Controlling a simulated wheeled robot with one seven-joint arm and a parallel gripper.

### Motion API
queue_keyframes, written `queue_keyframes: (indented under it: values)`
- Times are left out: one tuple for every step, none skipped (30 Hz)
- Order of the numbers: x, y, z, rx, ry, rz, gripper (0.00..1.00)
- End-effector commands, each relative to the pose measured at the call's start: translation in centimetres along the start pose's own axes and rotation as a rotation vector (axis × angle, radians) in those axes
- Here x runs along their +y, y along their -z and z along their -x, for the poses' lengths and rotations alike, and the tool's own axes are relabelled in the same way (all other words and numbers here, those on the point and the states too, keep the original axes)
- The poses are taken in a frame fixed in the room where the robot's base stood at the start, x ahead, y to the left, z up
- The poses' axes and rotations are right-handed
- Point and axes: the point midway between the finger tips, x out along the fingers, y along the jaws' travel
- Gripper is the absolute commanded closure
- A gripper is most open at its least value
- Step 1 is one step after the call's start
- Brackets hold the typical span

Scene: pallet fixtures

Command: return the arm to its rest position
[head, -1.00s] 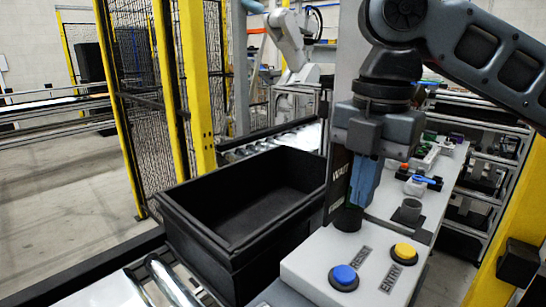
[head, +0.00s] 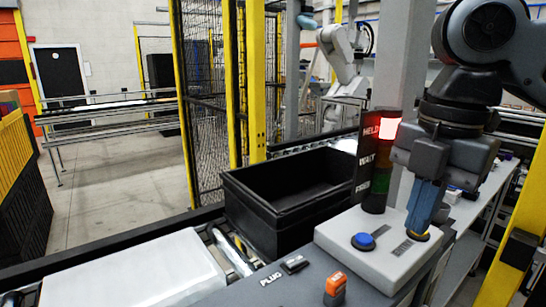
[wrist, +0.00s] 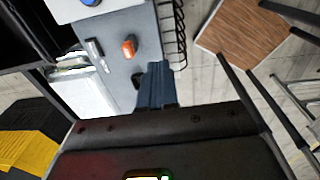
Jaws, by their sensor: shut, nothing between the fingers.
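My gripper (head: 420,226) points down in the head view with its blue fingers together and nothing between them. In that view it covers most of the yellow button (head: 421,236) on the light control box (head: 375,258). The wrist view also shows the shut fingers (wrist: 154,66), by the edge of the grey console (wrist: 118,28). The grey arm bends above the gripper at the upper right of the head view. The blue button (head: 363,241) is uncovered, left of the gripper. I see no contact between the fingers and anything.
A lamp post (head: 378,165) stands behind the control box, its HELD section lit. An orange plug-like piece (head: 335,288) sits on the console. A black crate (head: 262,214) stands on the conveyor, with a pale slab (head: 135,275) at the left. A brown wooden surface (wrist: 243,40) shows in the wrist view.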

Motion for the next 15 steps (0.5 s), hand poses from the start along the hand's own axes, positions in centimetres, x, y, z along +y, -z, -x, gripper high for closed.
queue_keyframes:
  values:
    - [0.3,0.3,-0.3,0.014,-0.013,-0.002,1.00]
    - [0.5,0.5,-0.4,0.021,-0.023,-0.004,1.00]
    - [0.8,0.8,-0.6,0.032,-0.036,-0.006,1.00]
    - [0.9,1.0,-0.7,0.039,-0.044,-0.007,1.00]
    - [1.1,1.2,-0.8,0.047,-0.054,-0.009,1.00]
    - [1.4,1.6,-0.9,0.059,-0.069,-0.013,1.00]
    - [1.7,1.8,-1.0,0.069,-0.081,-0.016,1.00]
    - [1.9,2.1,-1.2,0.079,-0.094,-0.019,1.00]
    - [2.3,2.5,-1.3,0.095,-0.112,-0.024,1.00]
    - [2.5,2.8,-1.5,0.107,-0.125,-0.028,1.00]
    - [2.9,3.1,-1.6,0.121,-0.142,-0.032,1.00]
    - [3.2,3.5,-1.8,0.140,-0.163,-0.039,1.00]
    - [3.6,4.0,-1.9,0.156,-0.181,-0.044,1.00]
    - [3.9,4.3,-2.1,0.173,-0.198,-0.051,1.00]
    - [4.4,4.9,-2.2,0.195,-0.223,-0.060,1.00]
